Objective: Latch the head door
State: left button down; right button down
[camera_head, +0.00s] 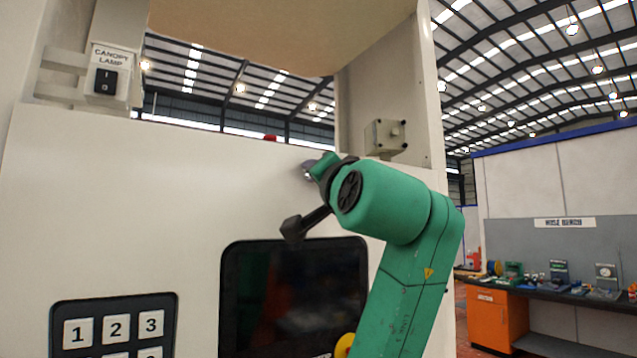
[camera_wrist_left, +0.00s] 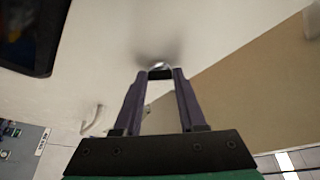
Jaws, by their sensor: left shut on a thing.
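The large white front panel (camera_head: 130,180), which looks like the head door, spreads across the head view. It also shows in the left wrist view (camera_wrist_left: 210,35). My left gripper (camera_head: 313,167) reaches its upper right part, below the top edge. In the left wrist view my left gripper (camera_wrist_left: 160,76) has its two purple fingers closed around a small round silvery latch piece (camera_wrist_left: 159,66) at the panel face. The fingers and green wrist hide most of this piece in the head view. Whether the latch is engaged cannot be told. My right gripper is not in view.
A dark screen (camera_head: 270,295) and a keypad (camera_head: 113,325) lie below on the panel. A lamp switch (camera_head: 105,82) sits upper left, a small grey box (camera_head: 385,137) on the right post. A canopy (camera_head: 270,15) hangs overhead. A workbench (camera_head: 500,310) stands far right.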

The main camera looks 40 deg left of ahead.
pick_arm(q)
jog(key=m+h, duration=0.1)
jog(key=m, duration=0.2)
jog(key=m+h, duration=0.1)
jog(key=m, duration=0.2)
jog(key=m+h+p, duration=0.1)
jog(key=m, duration=0.3)
jog(key=shift+s+r+h, duration=0.15)
jog(key=shift+r+h, duration=0.25)
jog(key=shift+c, duration=2.4)
grip_release()
jog(key=b+v, duration=0.5)
jog(key=v, duration=0.9)
jog(key=shift+d, duration=0.25)
